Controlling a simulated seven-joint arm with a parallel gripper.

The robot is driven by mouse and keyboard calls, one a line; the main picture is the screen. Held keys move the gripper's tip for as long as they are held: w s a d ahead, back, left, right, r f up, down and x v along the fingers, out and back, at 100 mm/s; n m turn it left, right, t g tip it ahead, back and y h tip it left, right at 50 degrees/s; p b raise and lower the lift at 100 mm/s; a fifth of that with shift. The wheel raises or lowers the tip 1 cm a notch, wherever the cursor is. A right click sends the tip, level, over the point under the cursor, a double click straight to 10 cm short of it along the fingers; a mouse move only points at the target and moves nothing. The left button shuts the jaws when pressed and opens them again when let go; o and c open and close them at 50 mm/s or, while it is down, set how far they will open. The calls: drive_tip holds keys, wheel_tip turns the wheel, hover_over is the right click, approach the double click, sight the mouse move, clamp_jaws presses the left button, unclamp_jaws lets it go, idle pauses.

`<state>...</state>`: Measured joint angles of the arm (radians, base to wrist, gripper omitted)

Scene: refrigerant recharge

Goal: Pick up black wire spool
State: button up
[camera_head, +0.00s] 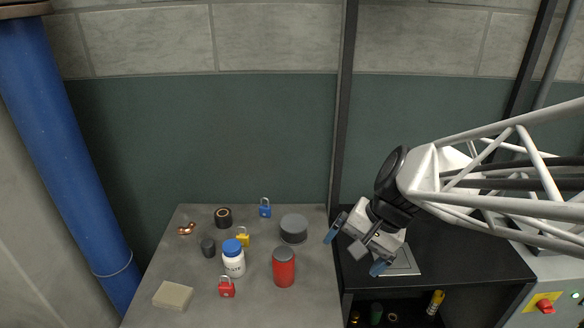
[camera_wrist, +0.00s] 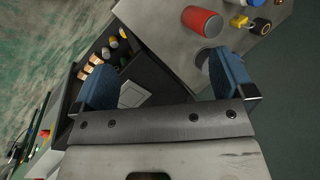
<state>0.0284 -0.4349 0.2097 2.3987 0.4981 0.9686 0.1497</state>
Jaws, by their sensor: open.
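My gripper (camera_head: 356,248) is over the black bench, to the right of the grey table and well apart from the spool. Its two blue fingers are spread with nothing between them, as the wrist view also shows (camera_wrist: 162,80).
Near the spool stand a blue padlock (camera_head: 265,208), yellow padlock (camera_head: 243,237), dark small cylinder (camera_head: 207,248) and copper fitting (camera_head: 187,229). A white bottle (camera_head: 233,262) is further forward.

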drive_tip(key=w+a+f+m+y, duration=0.3)
drive_tip(key=w+f+m, duration=0.1)
drive_tip(key=w, duration=0.3)
drive_tip(key=m+t+y, duration=0.4)
drive_tip(key=m+t, duration=0.2)
drive_tip(key=m, duration=0.8)
approach(304, 226)
drive_tip(key=x, duration=0.5)
drive_tip(key=shift+f, duration=0.1)
drive_tip(key=shift+x, duration=1.25)
drive_tip(key=shift+x, duration=2.55)
drive_tip(key=shift+s+a, duration=0.1)
